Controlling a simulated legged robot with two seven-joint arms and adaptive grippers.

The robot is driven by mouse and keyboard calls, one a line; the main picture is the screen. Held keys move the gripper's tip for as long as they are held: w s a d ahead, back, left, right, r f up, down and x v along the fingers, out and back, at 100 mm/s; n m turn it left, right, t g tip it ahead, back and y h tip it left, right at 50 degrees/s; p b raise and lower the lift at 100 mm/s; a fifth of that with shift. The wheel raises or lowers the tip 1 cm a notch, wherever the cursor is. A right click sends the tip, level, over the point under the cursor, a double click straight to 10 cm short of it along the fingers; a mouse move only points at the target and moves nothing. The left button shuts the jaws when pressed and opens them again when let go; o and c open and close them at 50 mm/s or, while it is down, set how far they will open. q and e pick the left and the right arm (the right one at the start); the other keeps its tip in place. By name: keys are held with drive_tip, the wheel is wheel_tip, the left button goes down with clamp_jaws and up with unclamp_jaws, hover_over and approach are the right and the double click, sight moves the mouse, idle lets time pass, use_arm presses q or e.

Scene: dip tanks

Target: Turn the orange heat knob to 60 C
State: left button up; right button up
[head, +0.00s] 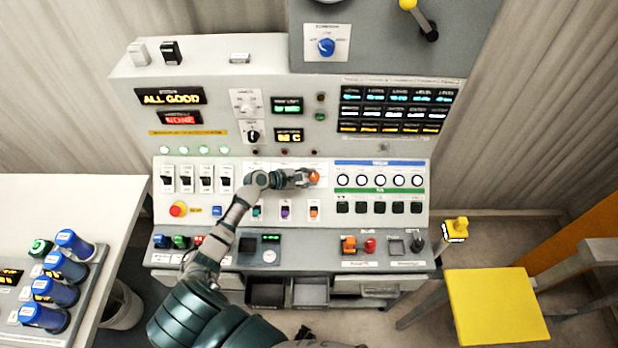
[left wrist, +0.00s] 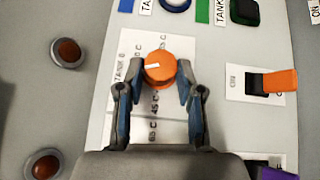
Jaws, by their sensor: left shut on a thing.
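The orange heat knob (head: 315,177) sits on the sloped middle panel of the console. In the left wrist view the orange knob (left wrist: 160,69) is round, with a white mark on its left side. My left gripper (head: 307,178) is shut on the knob, one finger on each side of it, as its fingers (left wrist: 160,85) show in the left wrist view. Temperature labels are printed on the white plate (left wrist: 138,85) around the knob, partly hidden by the fingers. My right gripper is not in view.
A small display (head: 289,135) above shows a reading in C, its digits too small to read surely. Orange (head: 314,212) and purple (head: 285,212) switches sit just below the knob. White-ringed buttons (head: 380,180) lie to the right. A yellow stool (head: 495,307) stands at the right.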

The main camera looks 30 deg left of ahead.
use_arm(q)
drive_tip(key=m+g, duration=0.1)
drive_tip(key=m+g+p, duration=0.1)
drive_tip(key=m+g, duration=0.1)
drive_tip(key=r+m+g+p, duration=0.1)
drive_tip(key=shift+w+a+m+g, duration=0.1)
drive_tip(key=shift+w+m+g, duration=0.3)
drive_tip(key=shift+w+m+g+p, duration=0.1)
drive_tip(key=shift+m+g+p, duration=0.2)
drive_tip(key=shift+m+g, duration=0.6)
drive_tip(key=shift+f+m+g, duration=0.1)
drive_tip(key=shift+m+g, duration=0.7)
drive_tip(key=shift+y, duration=0.3)
drive_tip(key=o, duration=1.2)
drive_tip(key=shift+w, duration=0.1)
drive_tip(key=shift+c, duration=0.2)
drive_tip(key=shift+r, duration=0.25)
wheel_tip(320, 180, up, 10)
drive_tip(key=shift+f, duration=0.25)
